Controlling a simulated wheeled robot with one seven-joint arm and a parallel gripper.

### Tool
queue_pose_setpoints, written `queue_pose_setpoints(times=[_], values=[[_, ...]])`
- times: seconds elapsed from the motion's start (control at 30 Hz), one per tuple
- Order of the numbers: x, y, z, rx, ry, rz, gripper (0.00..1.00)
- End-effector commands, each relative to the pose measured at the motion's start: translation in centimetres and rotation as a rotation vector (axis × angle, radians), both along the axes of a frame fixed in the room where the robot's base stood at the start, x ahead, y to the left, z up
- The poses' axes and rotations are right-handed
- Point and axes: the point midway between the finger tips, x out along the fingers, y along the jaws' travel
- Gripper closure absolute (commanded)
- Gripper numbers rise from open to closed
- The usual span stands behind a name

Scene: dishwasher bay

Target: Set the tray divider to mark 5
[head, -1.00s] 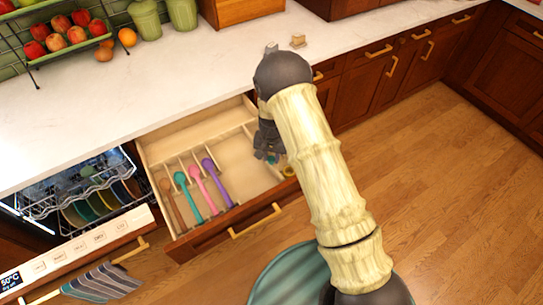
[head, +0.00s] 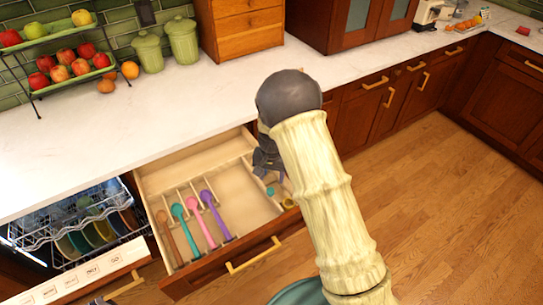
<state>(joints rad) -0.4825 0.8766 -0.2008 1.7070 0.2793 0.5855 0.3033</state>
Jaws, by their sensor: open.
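The wooden tray sits in the pulled-out drawer (head: 255,247). A thin pale slat that looks like the tray divider (head: 263,187) runs from front to back, right of the wide empty compartment. I cannot read any mark numbers. My gripper (head: 267,165), dark grey, is at the right part of the tray, beside the slat's back half. It is open; my arm hides part of it, and I cannot tell whether it touches the slat. Small teal and yellow items (head: 287,203) lie right of the slat, partly hidden by my arm.
Brown, teal, pink and purple utensils (head: 208,200) lie in slots on the tray's left. The open dishwasher (head: 75,235) with plates stands left of the drawer. The white counter (head: 110,125) runs behind. The wooden floor at right is clear.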

Motion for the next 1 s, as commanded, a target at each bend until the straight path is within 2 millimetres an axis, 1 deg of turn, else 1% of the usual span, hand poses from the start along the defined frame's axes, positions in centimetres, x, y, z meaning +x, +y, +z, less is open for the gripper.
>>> queue_pose_setpoints(times=[0.03, 0.3, 0.4, 0.5, 0.63, 1.0], values=[[0.1, 0.1, 1.1, 0.002, -0.005, 0.0, 0.51], [0.1, 0.0, 6.5, 0.002, -0.005, -0.001, 0.51], [0.1, -0.1, 8.3, 0.0, -0.004, -0.003, 0.51], [0.1, -0.1, 9.6, 0.0, -0.003, -0.003, 0.51], [0.1, 0.0, 10.4, 0.0, -0.002, -0.001, 0.51], [0.0, 0.2, 10.5, -0.001, -0.001, 0.003, 0.51]])
